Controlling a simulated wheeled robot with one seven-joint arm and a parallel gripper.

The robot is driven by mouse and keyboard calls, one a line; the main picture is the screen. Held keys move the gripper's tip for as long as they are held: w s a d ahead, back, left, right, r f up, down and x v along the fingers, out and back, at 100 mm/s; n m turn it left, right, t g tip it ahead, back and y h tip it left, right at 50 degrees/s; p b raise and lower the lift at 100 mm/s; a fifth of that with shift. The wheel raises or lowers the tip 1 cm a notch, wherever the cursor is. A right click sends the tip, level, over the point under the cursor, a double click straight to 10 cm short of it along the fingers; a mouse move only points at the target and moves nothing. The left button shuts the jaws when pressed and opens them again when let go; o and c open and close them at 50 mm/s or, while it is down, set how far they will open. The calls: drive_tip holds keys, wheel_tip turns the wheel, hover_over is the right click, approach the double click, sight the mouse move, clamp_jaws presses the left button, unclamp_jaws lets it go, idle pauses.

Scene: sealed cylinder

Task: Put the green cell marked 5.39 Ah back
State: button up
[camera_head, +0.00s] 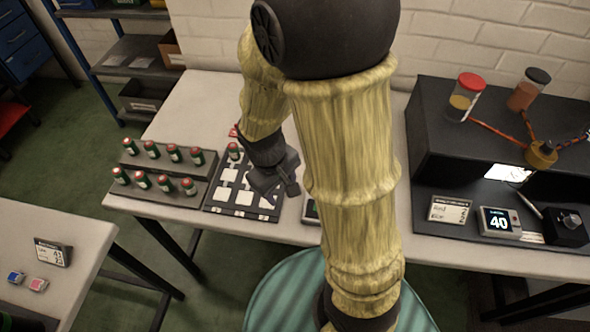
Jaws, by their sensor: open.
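Several green cells with reddish tops stand upright in a stepped dark grey rack (150,190) on the table at left, in a back row (151,150) and a front row (165,184). The marks on the cells are too small to read, so I cannot tell which is 5.39 Ah. My gripper (284,188) is open, over the right part of the board, right of and nearer than that single cell. My arm hides part of the table.
A dark device (310,208) is partly hidden behind my arm. At right stand a black bench unit (470,135) with jars, a display reading 40 (499,222) and a handwritten card (450,210). A second table (75,235) at lower left carries a sign and small coloured blocks.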

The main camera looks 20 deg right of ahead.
drive_tip(key=d+r+m+t+y, duration=0.1)
drive_tip(key=d+r+m+t, duration=0.1)
drive_tip(key=r+m, duration=0.3)
drive_tip(key=shift+s+d+r+t+y, duration=0.15)
drive_tip(key=shift+s+d+t+y, duration=0.15)
drive_tip(key=shift+d, duration=0.35)
idle(0.7)
drive_tip(key=p+v, duration=0.2)
drive_tip(key=w+p+v, duration=0.1)
drive_tip(key=p+v, duration=0.1)
drive_tip(key=shift+r, duration=0.2)
idle(1.0)
